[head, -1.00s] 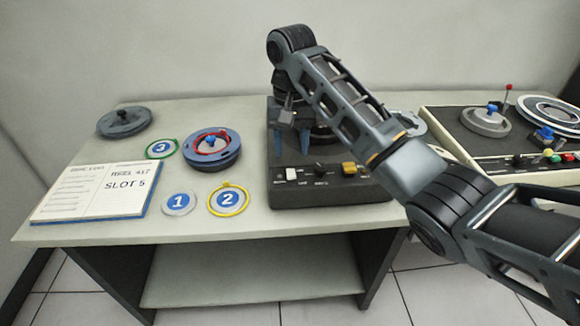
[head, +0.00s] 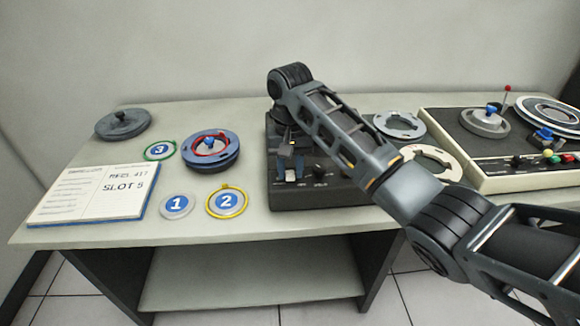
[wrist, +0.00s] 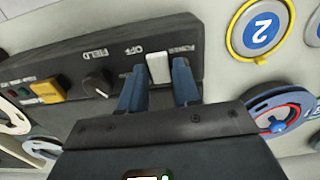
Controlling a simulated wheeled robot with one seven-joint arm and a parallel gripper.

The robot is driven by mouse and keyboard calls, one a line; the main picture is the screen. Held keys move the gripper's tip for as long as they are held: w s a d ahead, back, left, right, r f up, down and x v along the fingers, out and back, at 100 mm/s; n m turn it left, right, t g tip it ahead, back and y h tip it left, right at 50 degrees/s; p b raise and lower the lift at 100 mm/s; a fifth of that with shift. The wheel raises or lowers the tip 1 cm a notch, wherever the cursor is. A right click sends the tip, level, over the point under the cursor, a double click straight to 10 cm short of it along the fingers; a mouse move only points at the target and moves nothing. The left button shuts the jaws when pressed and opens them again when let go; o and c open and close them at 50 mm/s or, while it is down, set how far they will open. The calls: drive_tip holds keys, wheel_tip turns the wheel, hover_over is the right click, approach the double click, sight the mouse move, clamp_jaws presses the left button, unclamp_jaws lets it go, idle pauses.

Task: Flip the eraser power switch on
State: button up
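The eraser (head: 330,196) is a dark box on the table, and its front panel also shows in the wrist view (wrist: 60,68). Its white power switch (wrist: 158,68) sits by the words POWER and OFF. My gripper (head: 289,174) points down at the left of the panel. In the wrist view its two blue fingers (wrist: 159,80) stand apart, one on each side of the switch. I cannot tell whether either finger touches it. A FIELD knob (wrist: 97,84) and a yellow button (wrist: 48,91) are further along the panel. My arm hides much of the eraser's top.
Pale rings (head: 399,119) lie behind my arm. A tape machine (head: 470,175) stands at the right.

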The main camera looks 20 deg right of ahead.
sight(291, 176)
clamp_jaws()
drive_tip(key=shift+s+r+p, duration=0.1)
drive_tip(key=shift+p, duration=0.4)
drive_tip(key=shift+t+p, duration=0.35)
drive_tip(key=shift+t, duration=0.25)
drive_tip(key=shift+o, duration=1.8)
unclamp_jaws()
drive_tip(key=shift+s+a+r, duration=0.1)
drive_tip(key=shift+s+r, duration=0.1)
drive_tip(key=shift+r, duration=1.7)
drive_tip(key=shift+s+a+r, duration=0.1)
drive_tip(key=shift+s+r, duration=0.1)
drive_tip(key=shift+r, duration=1.7)
drive_tip(key=shift+d, duration=0.1)
